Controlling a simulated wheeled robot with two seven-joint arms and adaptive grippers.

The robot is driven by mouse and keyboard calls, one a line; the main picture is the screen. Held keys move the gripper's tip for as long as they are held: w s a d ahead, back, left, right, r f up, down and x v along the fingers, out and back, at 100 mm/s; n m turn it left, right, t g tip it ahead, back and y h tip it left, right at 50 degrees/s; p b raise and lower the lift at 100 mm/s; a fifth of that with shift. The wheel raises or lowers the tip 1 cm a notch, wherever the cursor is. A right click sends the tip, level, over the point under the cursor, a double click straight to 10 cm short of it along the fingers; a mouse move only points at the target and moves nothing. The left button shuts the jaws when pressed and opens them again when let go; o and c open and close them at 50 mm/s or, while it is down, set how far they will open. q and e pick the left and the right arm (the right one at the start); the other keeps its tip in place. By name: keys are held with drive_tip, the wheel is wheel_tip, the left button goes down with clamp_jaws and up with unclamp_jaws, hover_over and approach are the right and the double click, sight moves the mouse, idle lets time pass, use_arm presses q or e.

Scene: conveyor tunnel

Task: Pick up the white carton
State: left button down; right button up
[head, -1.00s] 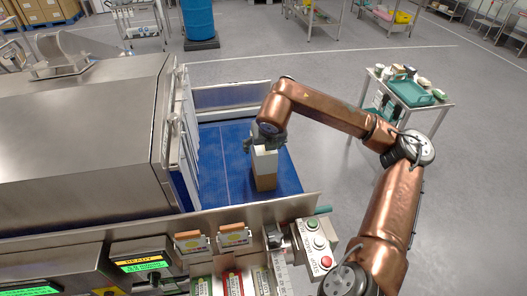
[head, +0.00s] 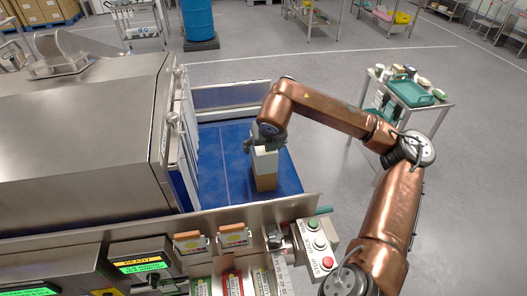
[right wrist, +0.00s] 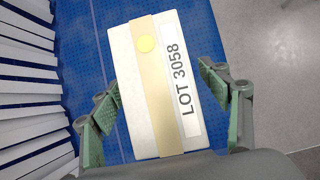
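The white carton (head: 264,161) stands on the blue conveyor belt (head: 213,160), just outside the machine's opening; its lower front face looks brown. In the right wrist view the carton (right wrist: 135,85) has a tan band, a yellow dot and a label reading "LOT 3058". My right gripper (head: 266,143) is above the carton, pointing down. In the right wrist view its green-padded fingers (right wrist: 158,105) are spread, one on each side of the carton. The right finger shows a gap; I cannot tell whether the left one touches. My left gripper is not in view.
The steel tunnel housing (head: 80,130) with a strip curtain (right wrist: 30,85) lies left of the belt. Metal rails (head: 230,97) edge the belt. A button box (head: 316,243) and displays (head: 140,264) stand in front. A trolley with a teal tray (head: 408,92) is at right.

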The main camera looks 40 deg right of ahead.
drive_tip(key=c, duration=1.6)
drive_tip(key=shift+o, duration=0.2)
drive_tip(key=shift+r, duration=0.1)
drive_tip(key=shift+r+p, duration=0.4)
drive_tip(key=shift+p, duration=0.15)
wheel_tip(320, 180, up, 4)
drive_tip(key=shift+s+a+f+b, duration=0.1)
drive_tip(key=shift+f+b, duration=0.15)
drive_tip(key=shift+b, duration=0.1)
drive_tip(key=v, duration=0.2)
drive_tip(key=a+v, duration=0.1)
drive_tip(key=v, duration=0.4)
drive_tip(key=shift+s+a+f, duration=0.15)
drive_tip(key=shift+s+a, duration=0.15)
drive_tip(key=shift+s, duration=0.25)
drive_tip(key=s+a+r, duration=0.3)
drive_tip(key=s+a, duration=0.2)
drive_tip(key=s, duration=0.1)
drive_tip(key=shift+s+r, duration=0.15)
drive_tip(key=shift+s, duration=0.25)
